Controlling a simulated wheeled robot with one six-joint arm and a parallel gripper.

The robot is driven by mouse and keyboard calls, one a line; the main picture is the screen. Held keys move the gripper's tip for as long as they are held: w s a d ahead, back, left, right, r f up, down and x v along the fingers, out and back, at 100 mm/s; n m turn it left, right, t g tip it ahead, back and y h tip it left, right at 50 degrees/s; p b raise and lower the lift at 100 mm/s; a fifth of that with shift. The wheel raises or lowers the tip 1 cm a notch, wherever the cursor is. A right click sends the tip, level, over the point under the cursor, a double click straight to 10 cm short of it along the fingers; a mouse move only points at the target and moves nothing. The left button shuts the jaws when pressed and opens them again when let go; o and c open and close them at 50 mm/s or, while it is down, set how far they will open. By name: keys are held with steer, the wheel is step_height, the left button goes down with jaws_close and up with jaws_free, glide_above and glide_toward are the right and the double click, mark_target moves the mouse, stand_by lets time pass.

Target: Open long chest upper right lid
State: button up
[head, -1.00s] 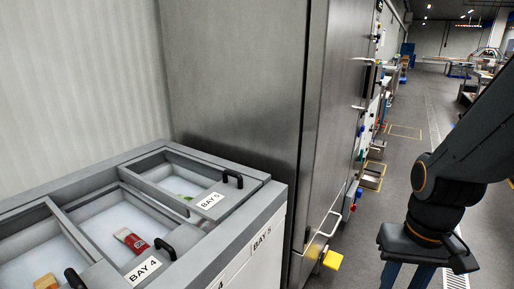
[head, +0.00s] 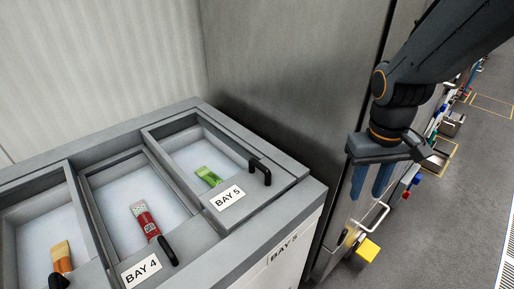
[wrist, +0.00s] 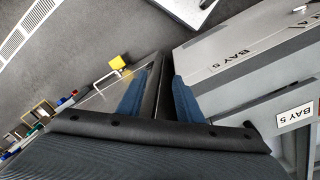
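The long chest (head: 110,123) stands at the left in the head view. Its BAY 5 lid (head: 245,208), at the upper right, is a grey frame with a clear-looking window and lies flat, shut as far as I can tell. A black handle (head: 261,171) stands on its front right part. A green packet (head: 208,177) shows through the window. My gripper (head: 370,182) is open and empty, blue fingers pointing down, to the right of the chest and apart from the handle. In the wrist view the BAY 5 lid label (wrist: 295,115) lies right of my open fingers (wrist: 158,101).
A tall steel cabinet (head: 300,75) stands behind and right of the chest. A yellow pedal (head: 368,250) sticks out low at its front. Grey floor (head: 450,225) is open at right.

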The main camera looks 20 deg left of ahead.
steer(key=w+a+r+n+p, duration=0.2)
steer(key=a+r+n+p, duration=0.15)
steer(key=a, duration=0.75)
steer(key=n+t+p, duration=0.2)
steer(key=n+p, duration=0.2)
glide_toward(260, 165)
steer(key=p+x, duration=0.1)
steer(key=x, duration=0.7)
steer(key=shift+p, duration=0.3)
steer(key=shift+c, duration=0.2)
jaws_close()
